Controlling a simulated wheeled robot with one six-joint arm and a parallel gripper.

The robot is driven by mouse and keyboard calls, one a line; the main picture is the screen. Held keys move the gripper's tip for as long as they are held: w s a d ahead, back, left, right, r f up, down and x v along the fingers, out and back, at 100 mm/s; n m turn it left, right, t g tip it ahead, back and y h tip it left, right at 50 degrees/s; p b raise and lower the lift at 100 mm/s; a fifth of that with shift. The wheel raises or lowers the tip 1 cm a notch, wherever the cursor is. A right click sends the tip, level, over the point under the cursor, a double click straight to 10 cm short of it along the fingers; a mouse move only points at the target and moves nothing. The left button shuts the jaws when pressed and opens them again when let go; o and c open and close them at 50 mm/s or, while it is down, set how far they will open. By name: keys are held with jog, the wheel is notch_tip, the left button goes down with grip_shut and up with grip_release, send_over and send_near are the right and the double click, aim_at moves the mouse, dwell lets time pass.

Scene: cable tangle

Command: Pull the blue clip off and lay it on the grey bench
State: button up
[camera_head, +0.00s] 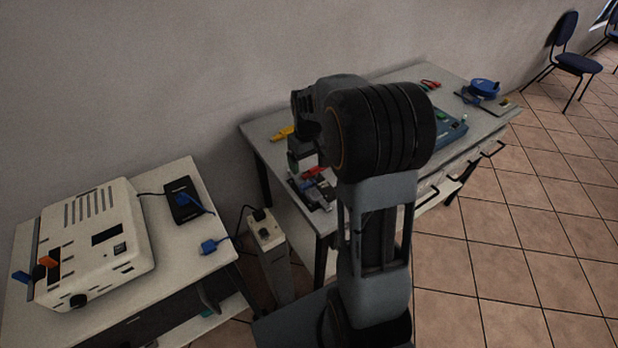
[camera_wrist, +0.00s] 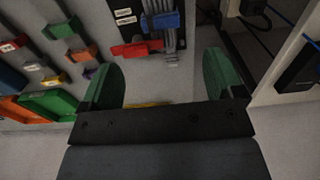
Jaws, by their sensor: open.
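A blue clip (camera_wrist: 163,20) sits across a bundle of grey cables at the top of the wrist view. A red clip (camera_wrist: 135,48) is just below and left of it, and also shows in the head view (camera_head: 314,172). My gripper (camera_wrist: 165,76) is open, its two green fingers apart with nothing held between them. The blue clip lies beyond the fingertips, apart from them. In the head view my gripper (camera_head: 300,158) is over the left end of the grey bench (camera_head: 400,78); my arm hides much of the bench and I cannot make out the clip there.
A yellow object (camera_head: 283,133) lies near the bench's back left. A blue-green case (camera_head: 450,125) and a round blue item (camera_head: 484,88) are farther right. A pale device (camera_head: 95,240) stands on a separate left table. A grey post (camera_head: 268,250) stands between the tables.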

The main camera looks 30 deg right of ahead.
aim_at(308, 183)
notch_tip(308, 183, down, 11)
jog(key=shift+r, duration=0.15)
dwell(0.4)
jog(key=shift+c, duration=0.3)
jog(key=c, duration=1)
